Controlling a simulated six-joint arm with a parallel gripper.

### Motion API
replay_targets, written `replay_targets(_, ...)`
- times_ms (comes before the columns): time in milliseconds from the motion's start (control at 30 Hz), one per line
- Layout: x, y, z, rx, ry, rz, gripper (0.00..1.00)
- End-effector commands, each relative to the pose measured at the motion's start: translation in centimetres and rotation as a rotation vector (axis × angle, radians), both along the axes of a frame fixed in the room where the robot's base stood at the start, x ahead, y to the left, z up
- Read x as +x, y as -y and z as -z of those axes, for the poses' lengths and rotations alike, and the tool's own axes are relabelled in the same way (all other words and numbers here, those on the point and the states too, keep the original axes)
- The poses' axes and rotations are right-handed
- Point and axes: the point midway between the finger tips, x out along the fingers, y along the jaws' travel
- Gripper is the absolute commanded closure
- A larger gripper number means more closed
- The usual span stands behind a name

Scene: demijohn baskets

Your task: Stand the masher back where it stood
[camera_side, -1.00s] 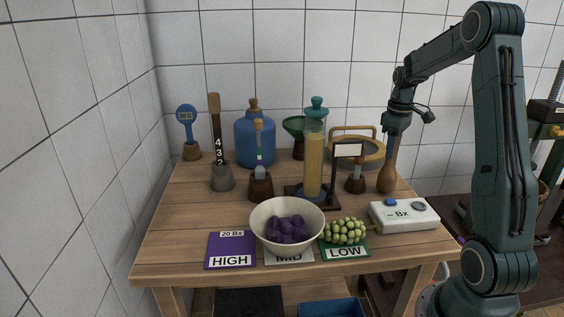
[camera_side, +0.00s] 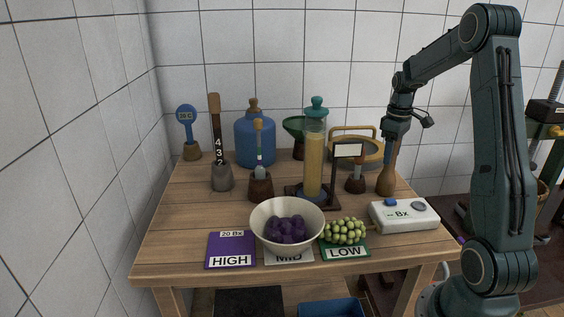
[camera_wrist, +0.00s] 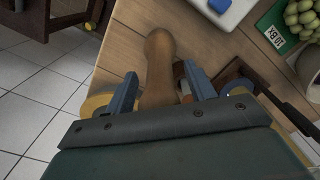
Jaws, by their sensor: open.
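The wooden masher (camera_side: 386,178) is near the table's right edge, behind the white meter. It is roughly upright with its wide end down at the tabletop; its top leans slightly right in the side view. My gripper (camera_side: 395,138) is above it, pointing down, with the fingers around the upper handle. In the wrist view the brown masher (camera_wrist: 159,62) passes between the two blue fingers of my gripper (camera_wrist: 160,90), which are apart. The upper end of the handle is hidden by the gripper.
Close left of the masher are a small dark pot with a brush-like tool (camera_side: 356,180) and a framed stand (camera_side: 349,150). A sieve (camera_side: 368,155) is behind. The white meter (camera_side: 404,216) is in front. The table edge is just right.

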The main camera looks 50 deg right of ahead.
Motion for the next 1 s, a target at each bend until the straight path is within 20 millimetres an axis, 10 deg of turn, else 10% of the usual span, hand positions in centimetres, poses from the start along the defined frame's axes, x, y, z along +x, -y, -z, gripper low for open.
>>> replay_targets(1000, 0.0, 0.0, -11.6, -0.002, 0.001, 0.000, 0.46)
